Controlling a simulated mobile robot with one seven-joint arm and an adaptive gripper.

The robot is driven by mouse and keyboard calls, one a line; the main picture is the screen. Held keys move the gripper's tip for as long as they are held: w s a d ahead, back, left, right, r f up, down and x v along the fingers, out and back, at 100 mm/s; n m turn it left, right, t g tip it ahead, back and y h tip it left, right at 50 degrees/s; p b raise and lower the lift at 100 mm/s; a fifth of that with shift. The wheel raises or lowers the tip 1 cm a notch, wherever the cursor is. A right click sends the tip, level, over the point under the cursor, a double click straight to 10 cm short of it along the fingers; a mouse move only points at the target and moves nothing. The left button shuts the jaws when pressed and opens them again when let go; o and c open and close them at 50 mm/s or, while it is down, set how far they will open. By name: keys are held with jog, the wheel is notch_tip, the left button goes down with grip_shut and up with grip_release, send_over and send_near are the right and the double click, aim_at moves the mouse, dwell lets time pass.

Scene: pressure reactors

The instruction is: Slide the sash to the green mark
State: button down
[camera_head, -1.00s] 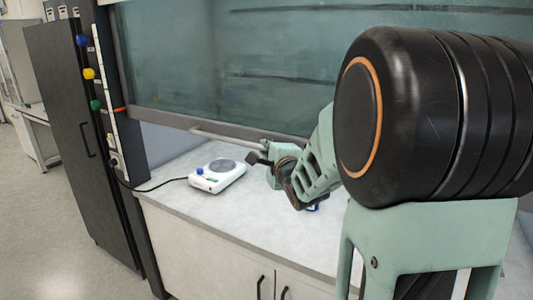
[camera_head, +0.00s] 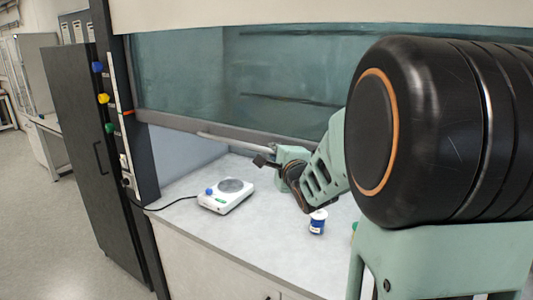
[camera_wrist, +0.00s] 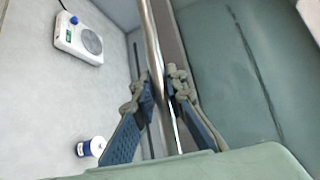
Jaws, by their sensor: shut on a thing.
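The sash (camera_head: 230,85) is a tinted glass panel with a grey bottom rail and a metal handle bar (camera_head: 232,141). It is partly raised, with an open gap above the bench. My gripper (camera_head: 266,160) is at the bar's right part. In the wrist view my gripper (camera_wrist: 163,84) has its two blue fingers on either side of the bar (camera_wrist: 152,45), shut on it. An orange-red pointer (camera_head: 128,112) sits by the pale strip on the left post (camera_head: 116,100). A green knob (camera_head: 109,128) is left of the strip, slightly lower than the pointer. Any green mark on the strip is too small to make out.
A white hotplate (camera_head: 226,196) with a cord and a blue-labelled bottle (camera_head: 317,222) stand on the pale bench (camera_head: 270,245) below the sash. Blue (camera_head: 97,67) and yellow (camera_head: 104,98) knobs are above the green one. A dark cabinet (camera_head: 85,150) stands left.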

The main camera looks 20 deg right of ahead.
jog(key=c, duration=1.9)
grip_release()
jog(key=shift+c, duration=0.2)
